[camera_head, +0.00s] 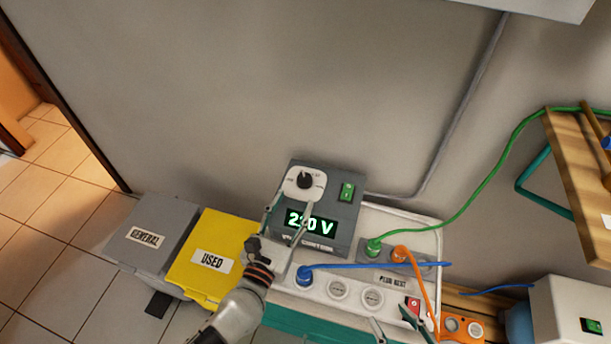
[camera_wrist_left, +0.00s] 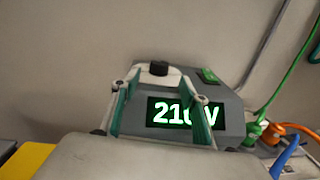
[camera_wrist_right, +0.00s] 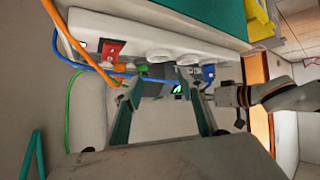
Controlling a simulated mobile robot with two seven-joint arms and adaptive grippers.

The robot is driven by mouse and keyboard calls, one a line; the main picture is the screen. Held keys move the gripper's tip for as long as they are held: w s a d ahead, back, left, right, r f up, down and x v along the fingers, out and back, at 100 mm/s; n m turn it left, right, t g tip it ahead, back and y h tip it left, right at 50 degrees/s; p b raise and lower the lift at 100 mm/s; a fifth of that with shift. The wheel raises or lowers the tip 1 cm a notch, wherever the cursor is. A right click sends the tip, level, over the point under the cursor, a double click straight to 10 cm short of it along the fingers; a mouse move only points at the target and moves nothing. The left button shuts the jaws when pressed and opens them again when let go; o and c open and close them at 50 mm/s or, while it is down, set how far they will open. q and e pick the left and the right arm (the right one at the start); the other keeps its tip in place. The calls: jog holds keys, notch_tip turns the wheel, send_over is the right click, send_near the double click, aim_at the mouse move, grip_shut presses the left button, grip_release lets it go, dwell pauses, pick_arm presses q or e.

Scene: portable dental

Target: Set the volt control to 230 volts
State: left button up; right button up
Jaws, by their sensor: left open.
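The grey volt unit (camera_head: 333,206) stands on the white socket panel against the wall. Its black volt knob (camera_head: 304,180) sits on a white dial plate, and it also shows in the left wrist view (camera_wrist_left: 158,68). The green display (camera_wrist_left: 172,113) seems to read 210 V in the left wrist view; a finger partly covers it there and in the head view. My left gripper (camera_head: 289,208) is open and empty, its fingers in front of the unit with the knob appearing between the tips. My right gripper (camera_wrist_right: 160,88) is open and empty near the socket panel.
A green switch (camera_head: 346,191) is right of the knob. Green, orange and blue cables (camera_head: 375,265) run from plugs on the white panel (camera_head: 425,237). A yellow USED bin (camera_head: 222,236) and a grey GENERAL bin (camera_head: 165,225) stand left. A wooden shelf (camera_head: 575,160) is at right.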

aim_at(302, 184)
pick_arm(q)
jog(key=x, duration=0.7)
jog(key=shift+w+r+b, duration=0.15)
jog(key=shift+w+b, duration=0.1)
jog(key=shift+b, duration=0.05)
jog(key=c, duration=1.1)
